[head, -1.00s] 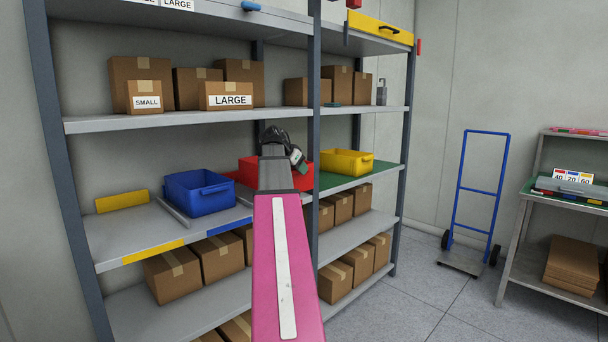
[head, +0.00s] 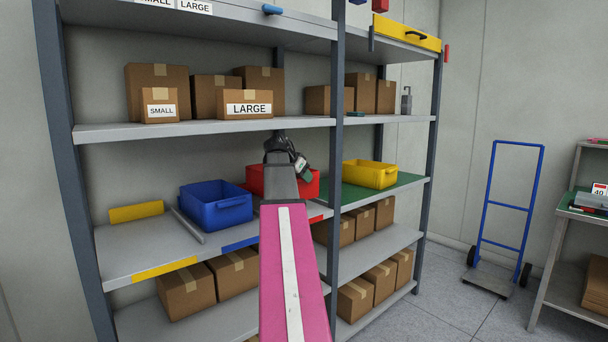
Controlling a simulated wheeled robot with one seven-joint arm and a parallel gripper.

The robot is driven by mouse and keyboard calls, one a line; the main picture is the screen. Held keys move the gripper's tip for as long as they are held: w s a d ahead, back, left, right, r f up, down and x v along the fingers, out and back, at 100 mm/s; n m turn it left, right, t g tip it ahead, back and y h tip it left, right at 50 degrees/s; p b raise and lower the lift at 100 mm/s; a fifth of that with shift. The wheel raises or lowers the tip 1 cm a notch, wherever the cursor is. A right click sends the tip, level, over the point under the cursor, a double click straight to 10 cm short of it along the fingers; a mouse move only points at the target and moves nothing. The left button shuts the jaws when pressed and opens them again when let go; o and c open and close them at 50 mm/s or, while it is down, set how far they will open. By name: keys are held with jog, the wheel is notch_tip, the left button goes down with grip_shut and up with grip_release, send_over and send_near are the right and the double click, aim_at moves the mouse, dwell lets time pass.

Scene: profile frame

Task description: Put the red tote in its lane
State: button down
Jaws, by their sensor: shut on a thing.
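The red tote (head: 309,184) is on or just above the middle shelf, behind my arm and left of the middle post. My arm hides much of it, so I cannot tell whether its base touches the shelf. My gripper (head: 301,166) is partly hidden by my wrist and is shut at the red tote. The front edge of the shelf has a yellow strip (head: 165,269), a blue strip (head: 240,244) and a red strip (head: 319,218). The blue tote (head: 216,206) sits just left of the red tote.
A yellow tote (head: 370,174) stands on the green surface (head: 350,197) right of the post (head: 337,120). Boxes fill the shelves above and below.

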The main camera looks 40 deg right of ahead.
jog(key=shift+f, duration=3.15)
jog(key=c, duration=0.8)
grip_release()
jog(key=shift+o, duration=0.2)
send_near(304, 192)
jog(key=shift+s+a+r, duration=0.55)
jog(key=shift+a+r, duration=0.05)
jog(key=shift+a, duration=0.05)
jog(key=shift+s, duration=0.1)
